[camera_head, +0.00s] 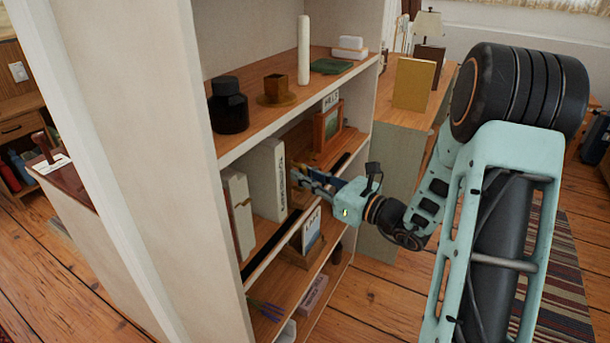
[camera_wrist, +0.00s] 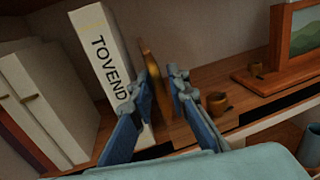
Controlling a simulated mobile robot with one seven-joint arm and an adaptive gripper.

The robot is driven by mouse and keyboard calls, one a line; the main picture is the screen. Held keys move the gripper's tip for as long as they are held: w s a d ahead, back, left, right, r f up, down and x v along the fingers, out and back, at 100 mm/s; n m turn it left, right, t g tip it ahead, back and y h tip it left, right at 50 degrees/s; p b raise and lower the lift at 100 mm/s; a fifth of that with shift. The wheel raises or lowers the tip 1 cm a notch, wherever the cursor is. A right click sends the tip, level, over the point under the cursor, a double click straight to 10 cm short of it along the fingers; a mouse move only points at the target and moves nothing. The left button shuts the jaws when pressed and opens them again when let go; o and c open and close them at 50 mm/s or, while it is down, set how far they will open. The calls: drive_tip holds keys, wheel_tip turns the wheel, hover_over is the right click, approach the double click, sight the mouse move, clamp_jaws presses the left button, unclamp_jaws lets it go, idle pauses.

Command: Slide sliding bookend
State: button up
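The bookend (camera_wrist: 152,68) shows in the wrist view as a thin upright wooden-brown plate, seen nearly edge-on. It stands just right of a thick white book (camera_wrist: 100,50) lettered TOVEND. My gripper (camera_wrist: 160,88) has its blue fingers apart, one on each side of the plate. Whether either finger touches it is unclear. The plate's lower part is partly hidden by the fingers. In the head view my gripper (camera_head: 300,174) reaches into the middle shelf beside the white book (camera_head: 266,178), and the bookend is hard to make out there.
More white books (camera_wrist: 45,100) lean at the left. A framed picture (camera_head: 328,126) stands on the shelf to the right, with a small brown knob-like piece (camera_wrist: 217,103) nearer the fingers. The upper shelf (camera_head: 228,150) lies above my gripper.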

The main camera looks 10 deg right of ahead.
drive_tip(key=shift+o, duration=0.6)
drive_tip(key=v, duration=1.2)
